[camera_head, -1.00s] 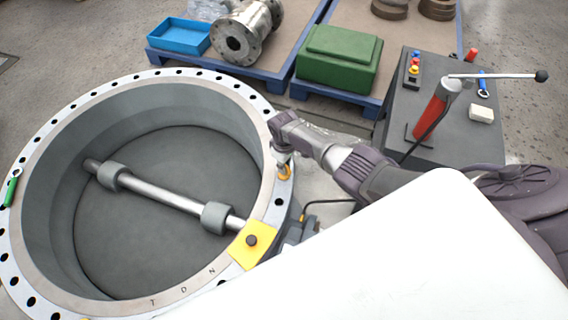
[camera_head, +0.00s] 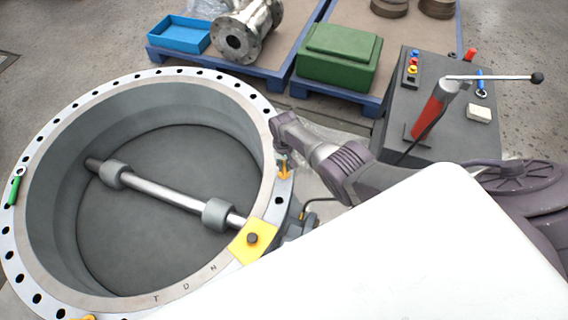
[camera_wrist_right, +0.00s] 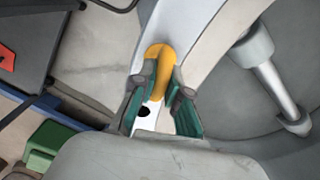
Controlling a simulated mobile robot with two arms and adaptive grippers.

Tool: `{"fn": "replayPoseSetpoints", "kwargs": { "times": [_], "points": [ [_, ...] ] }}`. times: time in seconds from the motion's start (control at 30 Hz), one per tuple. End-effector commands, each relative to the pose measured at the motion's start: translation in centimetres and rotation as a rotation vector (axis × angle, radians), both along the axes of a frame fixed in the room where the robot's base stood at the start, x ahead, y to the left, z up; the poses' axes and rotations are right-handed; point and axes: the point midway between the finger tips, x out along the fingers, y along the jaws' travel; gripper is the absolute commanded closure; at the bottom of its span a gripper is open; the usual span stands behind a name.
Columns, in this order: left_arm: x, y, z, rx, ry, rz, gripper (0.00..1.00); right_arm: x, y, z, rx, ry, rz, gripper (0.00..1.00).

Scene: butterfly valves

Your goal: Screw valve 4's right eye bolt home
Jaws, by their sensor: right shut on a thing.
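The valve is a large grey ring body (camera_head: 70,120) with a pale drilled flange and a shaft across its disc. The orange right eye bolt (camera_head: 285,173) stands at the flange's right edge. In the right wrist view its orange eye (camera_wrist_right: 158,58) shows between the fingers. My right gripper (camera_head: 281,158) is over the bolt, and in the wrist view its green-padded fingers (camera_wrist_right: 165,84) are shut on the eye. The bolt's thread and seating are hidden. My left gripper is out of view.
A yellow plate (camera_head: 262,231) with a dark knob sits on the near flange. Another orange piece (camera_head: 89,317) shows at the bottom edge. A green-handled tool (camera_head: 15,188) lies on the left rim. A grey cabinet (camera_head: 440,140) with a red-handled lever stands right. Pallets stand behind.

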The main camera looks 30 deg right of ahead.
Motion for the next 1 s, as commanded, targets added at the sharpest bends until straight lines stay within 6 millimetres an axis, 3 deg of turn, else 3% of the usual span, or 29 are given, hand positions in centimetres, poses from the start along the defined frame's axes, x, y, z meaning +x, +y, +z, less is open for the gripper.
{"fn": "replayPoseSetpoints", "kwargs": {
  "times": [0.3, 0.77, 0.8, 0.9, 1.0],
  "points": [
    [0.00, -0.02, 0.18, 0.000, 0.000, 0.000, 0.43, 0.18, -0.03, 0.16, 0.000, -0.004, -0.098, 1.00],
    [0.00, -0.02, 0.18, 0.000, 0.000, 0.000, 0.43, 0.23, -0.06, 0.16, 0.000, -0.005, -0.110, 1.00],
    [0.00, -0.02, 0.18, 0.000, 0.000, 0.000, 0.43, 0.23, -0.06, 0.17, 0.000, -0.005, -0.110, 0.85],
    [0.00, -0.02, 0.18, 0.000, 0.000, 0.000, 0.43, 0.19, -0.05, 0.14, 0.000, -0.005, -0.110, 0.68],
    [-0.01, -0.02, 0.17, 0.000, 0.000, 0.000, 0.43, 0.14, -0.04, 0.10, -0.001, -0.003, -0.109, 0.61]
  ]
}}
